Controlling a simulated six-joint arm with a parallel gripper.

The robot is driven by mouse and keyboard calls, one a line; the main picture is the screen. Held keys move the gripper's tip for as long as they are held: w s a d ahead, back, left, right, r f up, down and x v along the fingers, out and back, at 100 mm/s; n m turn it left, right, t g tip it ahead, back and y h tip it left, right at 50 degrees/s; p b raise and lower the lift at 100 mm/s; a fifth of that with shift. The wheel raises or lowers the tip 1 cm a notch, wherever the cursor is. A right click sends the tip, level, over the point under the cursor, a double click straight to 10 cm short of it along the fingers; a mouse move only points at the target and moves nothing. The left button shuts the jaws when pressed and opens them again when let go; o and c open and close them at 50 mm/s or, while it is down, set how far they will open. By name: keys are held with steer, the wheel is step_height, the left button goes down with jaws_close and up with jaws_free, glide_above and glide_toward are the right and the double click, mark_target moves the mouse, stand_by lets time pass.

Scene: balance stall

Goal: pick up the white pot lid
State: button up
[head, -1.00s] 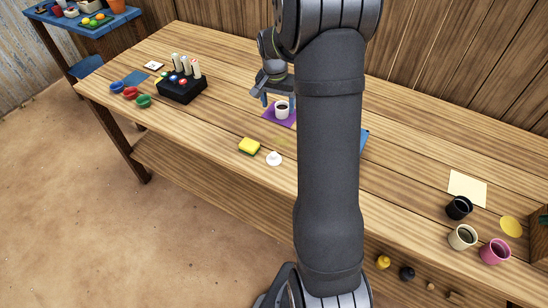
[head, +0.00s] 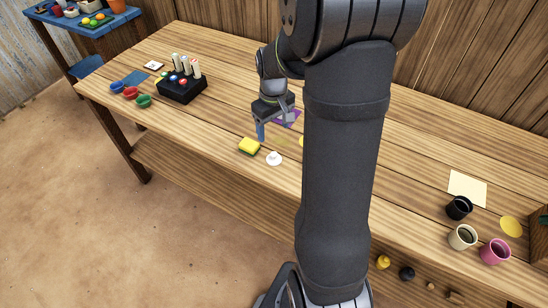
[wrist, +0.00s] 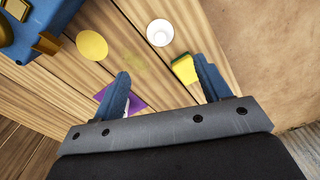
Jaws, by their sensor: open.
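The white pot lid (head: 274,159) lies on the wooden table near its front edge, with its knob up. It also shows in the wrist view (wrist: 160,34), beyond the fingertips and roughly centred between them. My gripper (head: 272,131) is open and empty, above the table just behind the lid and sponge. In the wrist view its two blue fingers (wrist: 162,68) are spread apart, and neither touches the lid.
A yellow and green sponge (head: 249,146) lies left of the lid, close to one finger in the wrist view. A purple cloth (head: 287,117) lies behind, partly hidden by my gripper. A yellow disc (wrist: 92,45) and a blue object (wrist: 30,28) are nearby.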

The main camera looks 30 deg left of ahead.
glide_above(274, 153)
step_height(274, 153, down, 6)
steer(key=shift+a+f, duration=0.1)
steer(key=shift+f, duration=0.1)
steer(key=shift+s+f, duration=0.1)
steer(key=shift+f, duration=2.55)
steer(key=c, duration=1.1)
